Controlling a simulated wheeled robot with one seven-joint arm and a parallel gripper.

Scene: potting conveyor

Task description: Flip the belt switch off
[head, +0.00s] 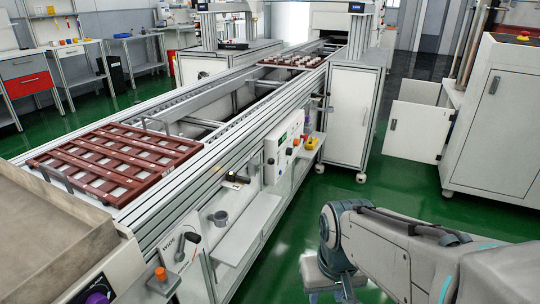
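The conveyor (262,118) runs from the near left to the far middle. On its near side a white plate (172,252) carries a lever with a dark knob (191,238). Farther along, a white control box (284,146) has a small green display and dark knobs. An orange knob (160,273) sits nearer, at the lower left. I cannot tell which of these is the belt switch, or its setting. My gripper (331,297) hangs low over the green floor, right of the conveyor and apart from all controls. Its fingers look spread and empty, with the tips near the picture's bottom edge.
Brown slatted trays (118,155) lie on the near belt, and another loaded tray (292,61) lies farther off. A shelf (250,228) juts from the conveyor's side. A white cabinet (350,112) stands beyond, with an open cabinet door (416,132) at right. The green floor between is clear.

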